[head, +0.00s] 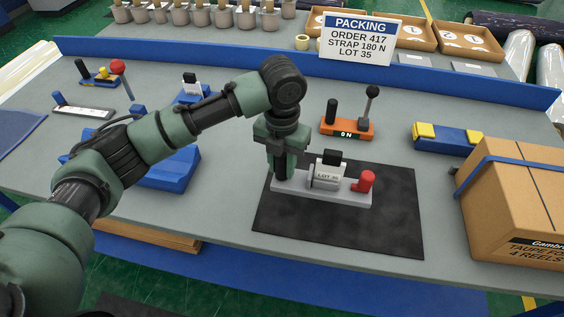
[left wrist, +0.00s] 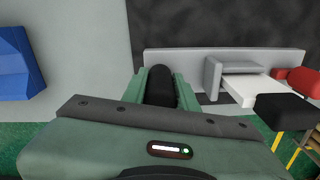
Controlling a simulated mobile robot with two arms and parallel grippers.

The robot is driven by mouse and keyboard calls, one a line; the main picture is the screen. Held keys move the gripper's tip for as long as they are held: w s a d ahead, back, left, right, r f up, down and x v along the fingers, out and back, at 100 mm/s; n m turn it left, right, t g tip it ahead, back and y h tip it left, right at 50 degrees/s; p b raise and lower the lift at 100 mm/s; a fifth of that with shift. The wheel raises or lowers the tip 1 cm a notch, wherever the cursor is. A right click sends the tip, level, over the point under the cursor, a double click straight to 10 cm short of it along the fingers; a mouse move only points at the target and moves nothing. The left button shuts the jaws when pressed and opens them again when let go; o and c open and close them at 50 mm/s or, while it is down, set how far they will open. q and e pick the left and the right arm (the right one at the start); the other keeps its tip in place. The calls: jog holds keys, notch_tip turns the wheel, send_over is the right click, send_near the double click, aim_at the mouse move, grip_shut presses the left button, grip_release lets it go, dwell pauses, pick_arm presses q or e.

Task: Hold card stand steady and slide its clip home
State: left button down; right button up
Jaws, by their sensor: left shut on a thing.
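The card stand (head: 340,195) is a grey base on a black mat. It carries a white "LOT 35" card (head: 327,172), a black clip (head: 332,157) at the card's top edge and a red knob (head: 366,180) at its right end. My left gripper (head: 280,174) points down at the stand's left end. In the left wrist view, its green fingers (left wrist: 160,90) are shut on a black upright post (left wrist: 160,82). The card (left wrist: 248,86), clip (left wrist: 287,109) and red knob (left wrist: 304,79) show to the right. Whether the clip is fully seated is unclear. My right gripper is out of view.
The black mat (head: 400,225) has free room around the stand. An orange fixture (head: 347,127) with a lever stands behind it. A cardboard box (head: 515,200) is at right. Blue blocks (head: 170,170) lie left, beyond my arm. A packing sign (head: 358,39) stands behind.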

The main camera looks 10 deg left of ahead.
aim_at(282, 181)
pick_arm(q)
jog(key=shift+f+b, duration=1)
jog(key=shift+f, duration=2.1)
dwell(0.4)
